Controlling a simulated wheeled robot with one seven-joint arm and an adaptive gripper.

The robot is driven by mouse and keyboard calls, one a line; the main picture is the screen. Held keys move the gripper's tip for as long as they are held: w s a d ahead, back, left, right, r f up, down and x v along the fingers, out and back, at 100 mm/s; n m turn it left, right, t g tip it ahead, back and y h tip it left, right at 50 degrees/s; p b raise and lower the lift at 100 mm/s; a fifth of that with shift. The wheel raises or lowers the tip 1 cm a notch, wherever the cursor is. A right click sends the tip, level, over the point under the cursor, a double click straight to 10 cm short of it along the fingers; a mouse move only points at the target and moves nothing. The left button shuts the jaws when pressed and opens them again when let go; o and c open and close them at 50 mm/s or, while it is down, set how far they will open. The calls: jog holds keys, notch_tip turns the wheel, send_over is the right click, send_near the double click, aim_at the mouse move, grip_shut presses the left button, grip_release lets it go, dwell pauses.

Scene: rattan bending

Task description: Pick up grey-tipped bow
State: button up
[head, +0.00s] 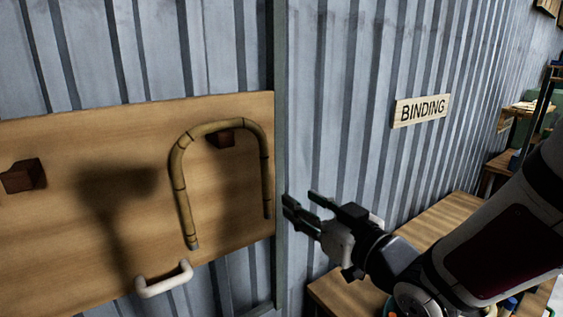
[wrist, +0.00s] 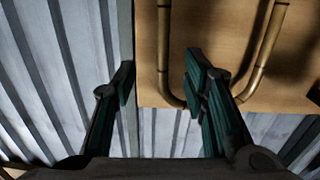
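The bow (head: 182,195) is a brown, jointed rattan rod bent into an inverted U. It hangs over a dark wooden peg (head: 222,139) on a wooden board, and its lower left end shows a grey tip. My gripper (head: 299,203) is open and empty, just right of the bow's right leg in the head view. In the wrist view, the bow (wrist: 163,40) appears with its bend at the bottom. One leg shows in the gap between the spread fingers of my gripper (wrist: 160,78), apart from both; its depth from them is unclear.
The wooden board (head: 60,240) has another dark peg (head: 22,176) at left and a white handle (head: 163,281) at its lower edge. A corrugated metal wall (head: 340,100) carries a "BINDING" sign (head: 421,110). A wooden table (head: 450,217) stands at right, below my arm.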

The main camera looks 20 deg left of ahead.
aim_at(268, 176)
jog(key=shift+y, duration=0.3)
jog(key=b+x, duration=0.4)
jog(key=x, duration=0.1)
jog(key=b+x, duration=0.2)
jog(key=x, duration=0.1)
jog(key=shift+s+a+r, duration=0.15)
jog(key=shift+s+a, duration=0.15)
jog(key=shift+a, duration=0.05)
jog(key=shift+p+x, duration=0.6)
jog(key=shift+x, duration=2.25)
jog(key=shift+w+d, duration=0.1)
jog(key=shift+w, duration=0.05)
grip_shut()
